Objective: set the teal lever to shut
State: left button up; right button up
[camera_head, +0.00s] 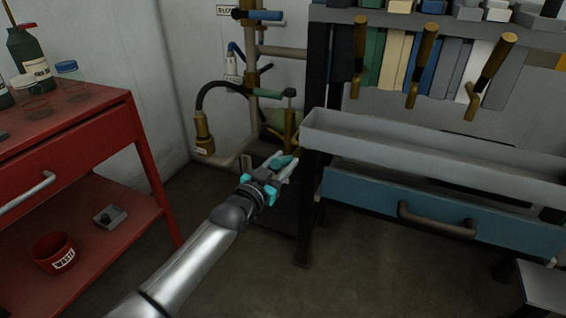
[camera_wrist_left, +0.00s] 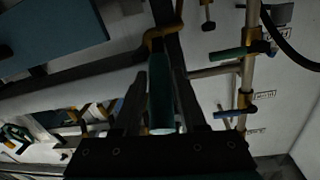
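The teal lever's handle (camera_wrist_left: 160,92) stands between the two fingers of my left gripper (camera_wrist_left: 160,78) in the left wrist view. Its lit end faces the camera, and its far end meets a brass fitting (camera_wrist_left: 163,33). The fingers lie close on both sides of the handle, but I cannot tell whether they press on it. In the head view my left gripper (camera_head: 291,168) reaches in beside the rack post, low in front of the pipework. The lever is hard to make out there behind the gripper's own teal parts. My right gripper is not in view.
A green-handled valve (camera_head: 289,92) and a blue-handled valve (camera_head: 265,16) sit on the pipework above. The grey trough (camera_head: 430,150) and blue drawer (camera_head: 440,205) are close on the right. A red cart (camera_head: 75,150) stands on the left. The floor between is clear.

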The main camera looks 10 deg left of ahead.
pick_arm(q)
grip_shut()
dwell(1.0)
